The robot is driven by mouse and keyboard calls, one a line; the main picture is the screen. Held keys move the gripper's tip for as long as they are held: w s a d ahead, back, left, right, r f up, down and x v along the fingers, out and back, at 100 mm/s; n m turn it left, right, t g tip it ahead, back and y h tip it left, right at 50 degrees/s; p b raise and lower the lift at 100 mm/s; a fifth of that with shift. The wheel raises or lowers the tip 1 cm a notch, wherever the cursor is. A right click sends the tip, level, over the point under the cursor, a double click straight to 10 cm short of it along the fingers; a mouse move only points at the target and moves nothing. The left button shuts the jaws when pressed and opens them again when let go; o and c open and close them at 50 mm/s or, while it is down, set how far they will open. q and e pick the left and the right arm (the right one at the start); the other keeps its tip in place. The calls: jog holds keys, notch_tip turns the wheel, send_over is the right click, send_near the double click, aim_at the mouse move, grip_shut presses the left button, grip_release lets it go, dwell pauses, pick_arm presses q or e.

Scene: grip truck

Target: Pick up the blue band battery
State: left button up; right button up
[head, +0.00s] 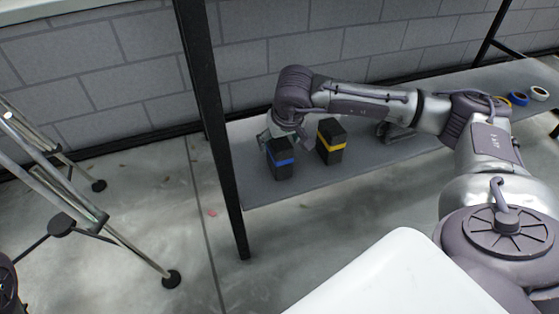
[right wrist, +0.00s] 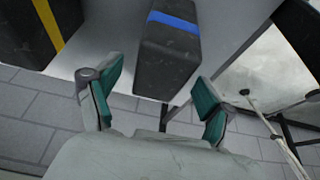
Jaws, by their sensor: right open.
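The blue band battery (head: 283,169) is a dark upright block with a blue stripe, standing near the left end of the grey shelf (head: 260,195). My right gripper (head: 269,138) is at its top left side in the head view, partly hidden by my wrist. In the right wrist view, the blue band battery (right wrist: 168,60) shows between the two green-padded fingers of my right gripper (right wrist: 158,80). The fingers are open with space on both sides, and I cannot tell whether either touches it. My left gripper is not in view.
A similar yellow-banded block (head: 331,145) stands close to the right. A dark shelf post (head: 215,130) rises at the left end. Tape-like rolls (head: 518,99) lie at the far right. A metal-legged stand (head: 75,215) is on the left floor.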

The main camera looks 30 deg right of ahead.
jog(key=b+x, duration=0.1)
jog(key=x, duration=0.2)
jog(key=shift+f, duration=0.1)
jog(key=shift+c, duration=0.3)
grip_shut()
